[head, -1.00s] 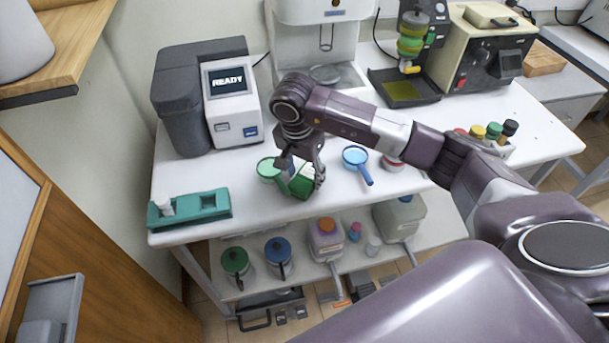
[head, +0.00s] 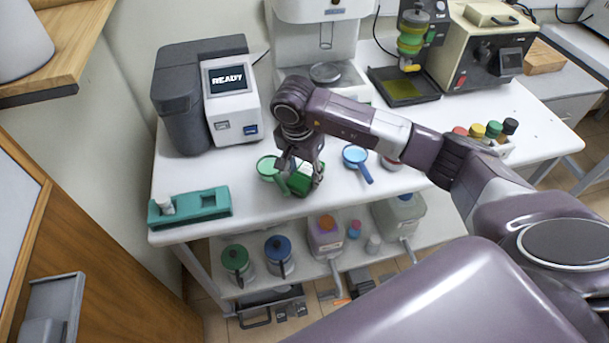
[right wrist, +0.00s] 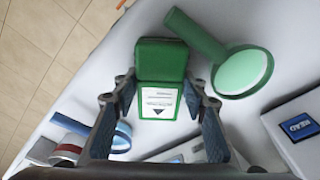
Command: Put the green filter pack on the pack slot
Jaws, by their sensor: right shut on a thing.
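The green filter pack (head: 299,183) is at the front middle of the white table, between the fingers of my right gripper (head: 300,178). In the right wrist view the pack (right wrist: 161,62) has a green padded end and a white printed label. My right gripper (right wrist: 163,92) is shut on its two sides there. I cannot tell whether the pack still touches the table. A teal holder (head: 222,203) with a square recess, which looks like the pack slot, stands at the table's front left corner. A small white bottle (head: 165,204) stands in its left part. My left gripper is not in view.
A green round-headed tool (head: 267,167) lies close left of the pack, its handle almost at the gripper. A blue one (head: 355,156) lies to the right. A grey machine reading READY (head: 230,100) stands behind. The table between pack and teal holder is clear.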

